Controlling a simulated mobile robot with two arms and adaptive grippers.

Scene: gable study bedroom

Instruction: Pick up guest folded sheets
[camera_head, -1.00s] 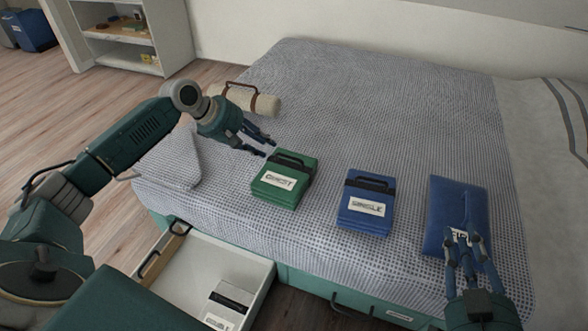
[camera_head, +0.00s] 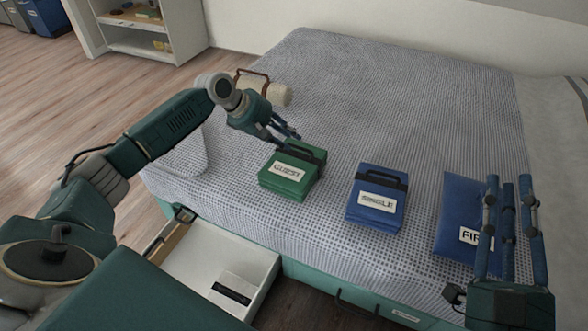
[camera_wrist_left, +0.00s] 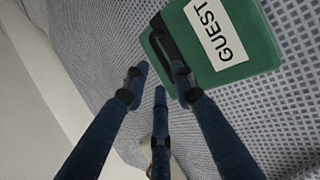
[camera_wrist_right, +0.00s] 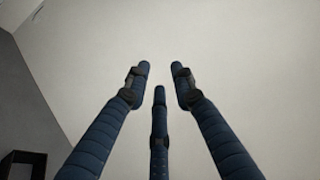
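The guest folded sheets are a green folded bundle (camera_head: 291,172) with a white GUEST label and a black handle, lying on the bed. The bundle also shows in the left wrist view (camera_wrist_left: 243,55). My left gripper (camera_head: 291,137) is at the bundle's far, handle edge. In the left wrist view my left gripper (camera_wrist_left: 160,75) has its fingers spread, with one fingertip beside the black handle and nothing held. In the right wrist view my right gripper (camera_wrist_right: 160,75) is open and empty, facing a plain wall.
A blue SINGLE bundle (camera_head: 377,200) lies right of the green one, and a larger blue bundle (camera_head: 457,208) lies further right. An open drawer (camera_head: 205,262) below the bed's front edge holds a pale bundle (camera_head: 232,288).

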